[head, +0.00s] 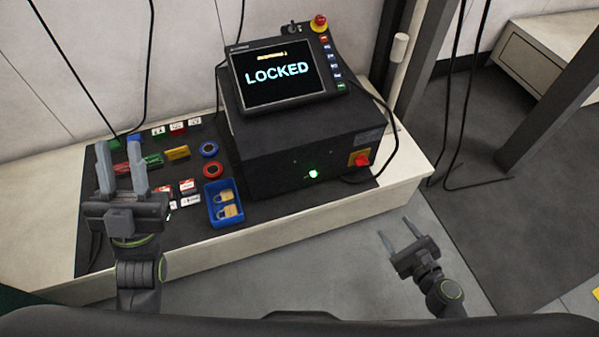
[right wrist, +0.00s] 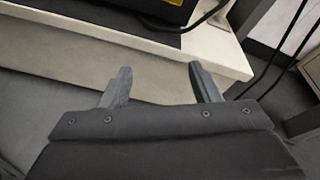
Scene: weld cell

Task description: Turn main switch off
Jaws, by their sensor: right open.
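The main switch (head: 359,158) is a red knob on a yellow plate, on the front right of a black control box (head: 300,160). A green light (head: 313,174) glows on the same front face. A screen (head: 285,75) on top of the box reads "LOCKED". My right gripper (head: 399,229) is open and empty, below and to the right of the switch, apart from it. In the right wrist view its two fingers (right wrist: 160,85) are spread before the bench edge; the switch's knob is not visible there.
The white bench (head: 405,178) carries a black mat with a blue tray (head: 223,220) of padlocks, round red and blue items, and several tags. A red emergency button (head: 319,22) tops the screen. Cables hang right of the box. Floor before the bench is clear.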

